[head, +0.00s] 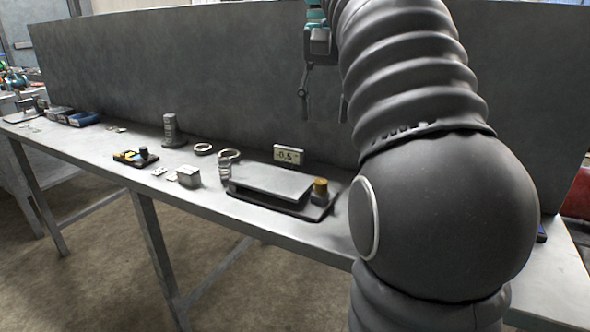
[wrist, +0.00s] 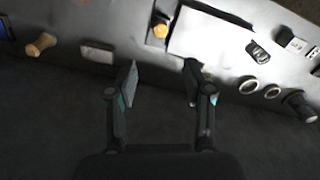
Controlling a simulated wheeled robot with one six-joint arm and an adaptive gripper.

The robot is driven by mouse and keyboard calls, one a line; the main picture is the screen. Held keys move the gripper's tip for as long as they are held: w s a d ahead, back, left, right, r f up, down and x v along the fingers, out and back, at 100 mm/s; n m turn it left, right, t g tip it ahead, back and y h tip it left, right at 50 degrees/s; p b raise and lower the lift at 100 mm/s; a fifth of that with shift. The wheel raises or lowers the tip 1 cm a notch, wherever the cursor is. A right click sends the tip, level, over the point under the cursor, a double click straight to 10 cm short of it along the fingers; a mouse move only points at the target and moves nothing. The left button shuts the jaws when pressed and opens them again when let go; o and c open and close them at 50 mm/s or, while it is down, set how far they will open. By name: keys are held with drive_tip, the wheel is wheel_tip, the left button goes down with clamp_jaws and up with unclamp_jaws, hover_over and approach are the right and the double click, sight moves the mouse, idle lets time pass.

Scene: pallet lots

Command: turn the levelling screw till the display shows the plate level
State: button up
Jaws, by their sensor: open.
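The levelling screw is a brass-coloured knob (head: 320,190) at the right end of a dark base. It also shows in the wrist view (wrist: 160,30). The plate (head: 270,181) is a flat grey slab on that base, left of the knob. The display (head: 288,155) stands behind the plate and appears to read -0.5. My gripper (head: 323,100) is raised above the bench, behind and above the display in the head view. In the wrist view my gripper (wrist: 160,80) has its fingers wide apart with nothing between them, clear of the knob.
On the bench (head: 105,142) left of the plate are a grey block (head: 189,177), a ring (head: 203,148), a stacked grey cylinder (head: 170,130) and a small dark tray (head: 130,158). A tall grey panel (head: 200,80) backs the bench. A wooden peg-like piece (wrist: 41,44) lies beyond the knob.

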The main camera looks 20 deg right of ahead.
sight(321, 181)
wheel_tip(321, 181, down, 14)
drive_tip(key=shift+w+r+b, duration=0.1)
drive_tip(key=shift+r+b, duration=0.1)
drive_tip(key=shift+b, duration=1)
clamp_jaws()
